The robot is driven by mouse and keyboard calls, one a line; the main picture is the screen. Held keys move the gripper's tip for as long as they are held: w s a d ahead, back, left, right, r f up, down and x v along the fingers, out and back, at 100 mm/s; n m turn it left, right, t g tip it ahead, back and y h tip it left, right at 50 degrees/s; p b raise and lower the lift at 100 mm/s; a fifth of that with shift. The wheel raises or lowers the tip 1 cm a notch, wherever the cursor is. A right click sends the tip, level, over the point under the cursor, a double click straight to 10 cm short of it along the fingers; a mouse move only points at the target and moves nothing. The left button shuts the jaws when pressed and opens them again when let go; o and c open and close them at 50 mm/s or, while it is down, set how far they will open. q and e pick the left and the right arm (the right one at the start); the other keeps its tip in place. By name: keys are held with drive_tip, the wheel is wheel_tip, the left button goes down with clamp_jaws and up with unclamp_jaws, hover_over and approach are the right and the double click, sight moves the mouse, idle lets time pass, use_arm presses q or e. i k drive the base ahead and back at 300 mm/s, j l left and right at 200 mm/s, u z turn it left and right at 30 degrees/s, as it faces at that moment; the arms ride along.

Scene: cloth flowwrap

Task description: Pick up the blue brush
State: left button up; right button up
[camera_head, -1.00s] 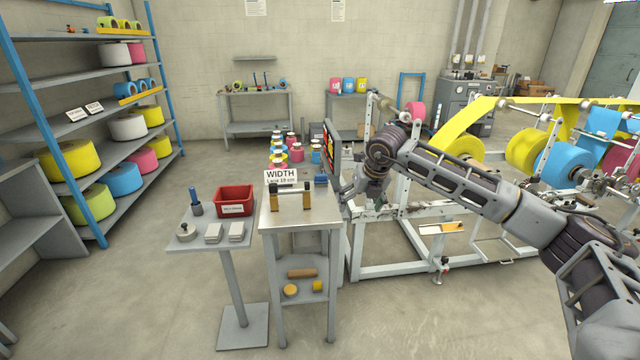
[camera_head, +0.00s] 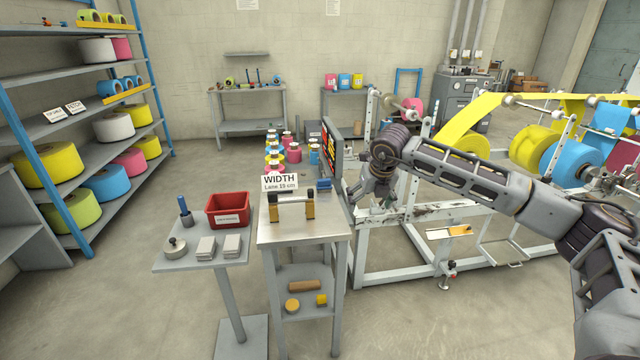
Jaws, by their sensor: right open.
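A small, low blue object (camera_head: 323,187), which looks like the blue brush, lies at the back right of the grey table (camera_head: 300,236), near the foot of the dark monitor. Its details are too small to make out. My right gripper (camera_head: 358,192) is open and empty just right of it, beyond the table's right edge and apart from it. Its fingers point down and to the left. Another blue-handled tool (camera_head: 185,209) stands upright on the small side table at the left. My left gripper is out of the picture.
The monitor (camera_head: 332,152) stands close to the gripper. A WIDTH sign (camera_head: 280,182) and a black-and-yellow gauge (camera_head: 292,206) sit on the table. A red bin (camera_head: 228,210) is on the side table (camera_head: 170,262). The white machine frame (camera_head: 400,272) is at the right.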

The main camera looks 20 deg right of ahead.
sight(323, 185)
drive_tip(key=i, duration=1)
